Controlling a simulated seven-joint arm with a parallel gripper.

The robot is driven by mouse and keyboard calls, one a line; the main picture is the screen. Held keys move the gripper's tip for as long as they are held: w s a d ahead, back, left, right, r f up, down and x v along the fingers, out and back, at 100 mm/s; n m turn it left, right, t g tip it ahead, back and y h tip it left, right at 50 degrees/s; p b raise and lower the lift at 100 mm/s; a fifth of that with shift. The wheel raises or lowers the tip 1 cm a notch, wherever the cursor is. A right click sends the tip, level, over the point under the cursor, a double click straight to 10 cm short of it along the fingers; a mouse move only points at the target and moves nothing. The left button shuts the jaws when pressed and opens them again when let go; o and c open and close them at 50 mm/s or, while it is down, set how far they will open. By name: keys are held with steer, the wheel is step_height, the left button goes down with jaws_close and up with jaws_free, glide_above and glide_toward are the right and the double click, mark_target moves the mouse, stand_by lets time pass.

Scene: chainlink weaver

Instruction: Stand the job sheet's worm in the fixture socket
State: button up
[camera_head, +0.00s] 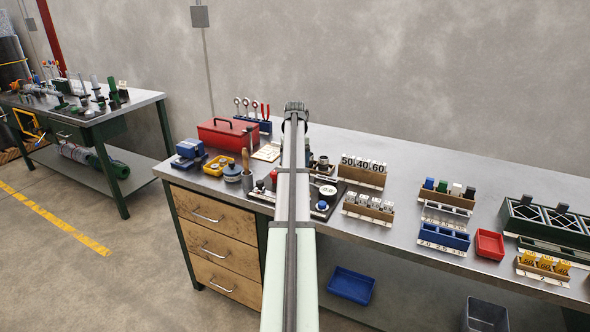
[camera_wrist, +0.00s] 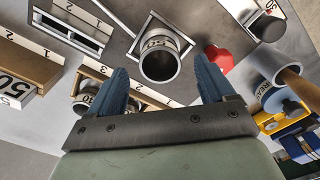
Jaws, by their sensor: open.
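In the wrist view my gripper (camera_wrist: 160,75) is open, its two blue fingers spread apart. A hollow metal cylinder with a partly readable number on its side (camera_wrist: 158,62) stands on a square plate beyond the fingertips, between them in the picture. I cannot tell whether it is the fixture socket or a part standing in it. Nothing shows held in the jaws. A wooden rack with cards 50, 40, 60 (camera_head: 362,182) stands right of my arm in the head view. Which worm the job sheet names cannot be read. My arm hides the gripper in the head view.
A second wooden rack (camera_head: 367,214), a blue bin (camera_head: 443,240) and a red tray (camera_head: 489,244) stand to the right. A red toolbox (camera_head: 227,135) stands left.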

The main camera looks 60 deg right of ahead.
step_height(320, 180, up, 11)
steer(key=shift+f, duration=0.15)
stand_by(0.4)
